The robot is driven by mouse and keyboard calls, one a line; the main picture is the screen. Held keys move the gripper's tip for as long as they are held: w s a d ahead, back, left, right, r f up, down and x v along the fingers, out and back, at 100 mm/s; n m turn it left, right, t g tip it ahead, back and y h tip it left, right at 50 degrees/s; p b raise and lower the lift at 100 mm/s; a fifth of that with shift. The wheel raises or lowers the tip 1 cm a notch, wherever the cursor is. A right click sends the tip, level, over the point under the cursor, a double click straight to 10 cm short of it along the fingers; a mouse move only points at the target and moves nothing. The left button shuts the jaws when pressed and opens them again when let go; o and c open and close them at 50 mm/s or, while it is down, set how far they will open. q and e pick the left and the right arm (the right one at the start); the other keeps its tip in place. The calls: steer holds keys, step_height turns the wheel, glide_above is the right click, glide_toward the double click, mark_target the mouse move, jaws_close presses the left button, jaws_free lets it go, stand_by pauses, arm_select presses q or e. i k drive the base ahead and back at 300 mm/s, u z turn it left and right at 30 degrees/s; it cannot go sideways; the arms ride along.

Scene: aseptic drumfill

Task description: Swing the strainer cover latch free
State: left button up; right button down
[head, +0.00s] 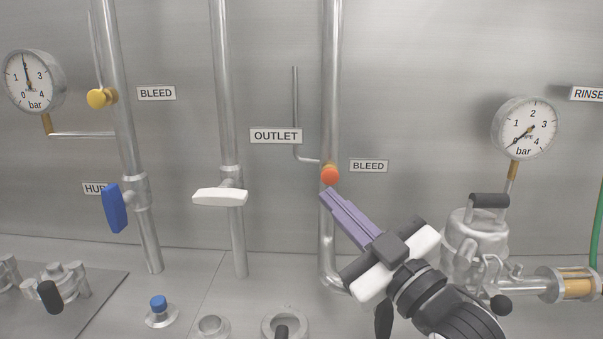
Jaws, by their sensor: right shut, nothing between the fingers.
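A steel housing (476,248), which looks like the strainer, stands at the right below a gauge. A black grip (489,200) lies across its top; I cannot tell for sure whether this is the cover latch. My right gripper (330,195) has purple fingers, shut and empty. It points up and left, with its tips just below the orange bleed knob (330,174); I cannot tell whether they touch it. The gripper body and wrist are left of the housing and hide part of its lower left side. My left gripper is not in view.
A black ball knob (501,305) and a sight glass (577,284) are by the housing's pipework. The right gauge (525,128) rises above it. The outlet pipe with a white handle (220,197) and a blue handle (115,208) stand left. Open ports line the front.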

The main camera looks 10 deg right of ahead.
mark_target(500, 304)
steer(key=k, duration=1)
